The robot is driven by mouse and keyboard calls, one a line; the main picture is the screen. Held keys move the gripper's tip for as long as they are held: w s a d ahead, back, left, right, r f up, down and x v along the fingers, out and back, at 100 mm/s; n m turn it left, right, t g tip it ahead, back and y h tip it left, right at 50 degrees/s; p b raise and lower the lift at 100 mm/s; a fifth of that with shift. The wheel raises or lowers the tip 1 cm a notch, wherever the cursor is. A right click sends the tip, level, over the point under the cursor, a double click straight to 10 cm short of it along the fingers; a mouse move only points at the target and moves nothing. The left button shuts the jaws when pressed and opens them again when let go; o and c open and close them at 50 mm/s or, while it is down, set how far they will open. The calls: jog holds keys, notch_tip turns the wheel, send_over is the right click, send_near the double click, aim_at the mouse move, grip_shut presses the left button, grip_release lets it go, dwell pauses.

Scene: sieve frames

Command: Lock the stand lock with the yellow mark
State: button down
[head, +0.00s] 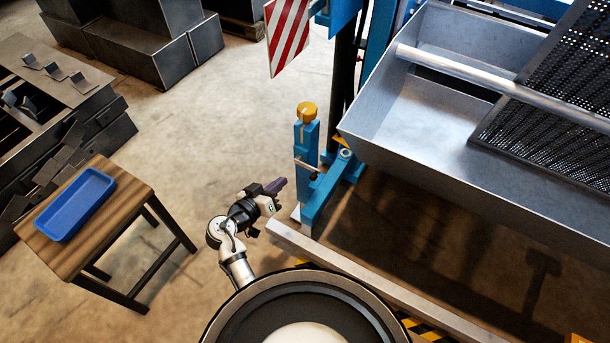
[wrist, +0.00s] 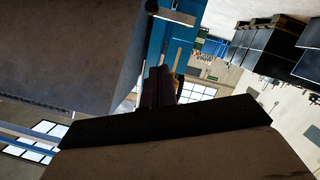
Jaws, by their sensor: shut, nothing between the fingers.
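A blue upright lock post (head: 306,140) stands beside the blue stand leg, with a round yellow knob (head: 307,112) on top. A small metal pin or lever (head: 308,165) sticks out of its side; I cannot tell its lock state. My gripper (head: 281,186) is low, just left of the post's lower part, apart from the pin as far as I see. Its dark fingers are together and empty. In the wrist view the shut fingers (wrist: 160,86) point toward blue structure (wrist: 156,48), with a short metal rod (wrist: 171,16) above.
A large grey metal trough (head: 430,140) with a perforated screen fills the right. A pale floor rail (head: 350,275) runs below it. A wooden table (head: 135,185) with a blue tray (head: 76,236) stands at left. A red-and-white striped plate (head: 287,35) hangs above. The floor between is clear.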

dwell(0.3)
jog(key=p, duration=0.2)
send_near(307, 167)
jog(key=w+d+r, duration=0.4)
jog(key=shift+s+d+f, duration=0.2)
jog(key=shift+f, duration=0.4)
jog(key=shift+s+d+f, duration=0.15)
jog(key=shift+s+f, duration=0.1)
jog(key=shift+f, duration=0.4)
jog(key=shift+s+d+f, duration=0.2)
jog(key=shift+f, duration=0.4)
